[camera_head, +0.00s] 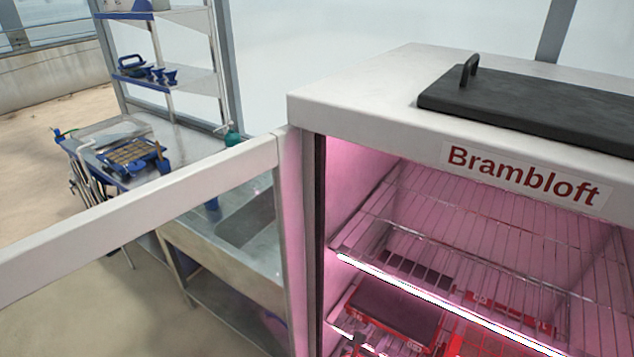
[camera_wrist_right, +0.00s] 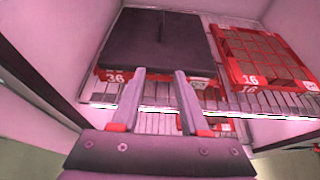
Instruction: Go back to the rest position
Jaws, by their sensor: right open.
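The covered tray (camera_head: 352,318) sits on a lower wire shelf there. My left gripper is not in view.
The cabinet's door (camera_head: 150,203) stands open to the left. An upper wire shelf (camera_head: 450,215) is above the trays. An uncovered red tray (camera_wrist_right: 232,62) marked 16 is to the right. A sink bench (camera_head: 185,245) and shelving rack (camera_head: 195,75) stand behind the door.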

